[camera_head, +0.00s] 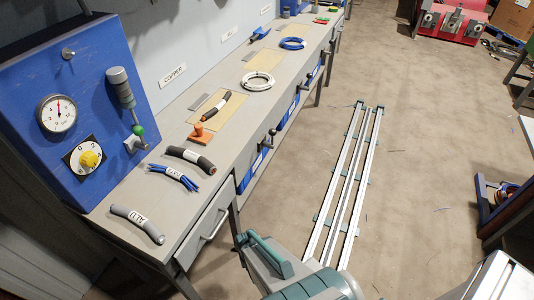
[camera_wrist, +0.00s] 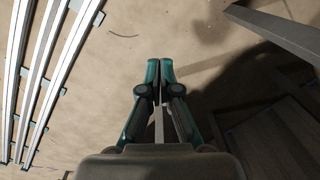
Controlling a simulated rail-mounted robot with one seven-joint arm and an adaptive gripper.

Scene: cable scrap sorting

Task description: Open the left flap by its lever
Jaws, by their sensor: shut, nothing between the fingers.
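In the head view, the front of the long grey bench (camera_head: 222,154) carries small dark levers with rounded ends. The nearest lever (camera_head: 271,132) sticks out past the drawer, above a blue bin (camera_head: 253,168); another lever (camera_head: 304,86) is farther along. I cannot make out the flap edges, nor which lever belongs to the left flap. My gripper (camera_wrist: 160,64) shows in the wrist view with its two green-and-black fingers together and empty over bare floor. No lever shows in the wrist view, and the fingertips cannot be made out in the head view.
A drawer with a bar handle (camera_head: 216,224) is at the near bench end. Cable pieces (camera_head: 191,159) lie on the bench beside a blue gauge panel (camera_head: 90,110). Floor rails (camera_head: 340,190) run alongside the bench. Dark furniture parts (camera_wrist: 278,120) lie right in the wrist view.

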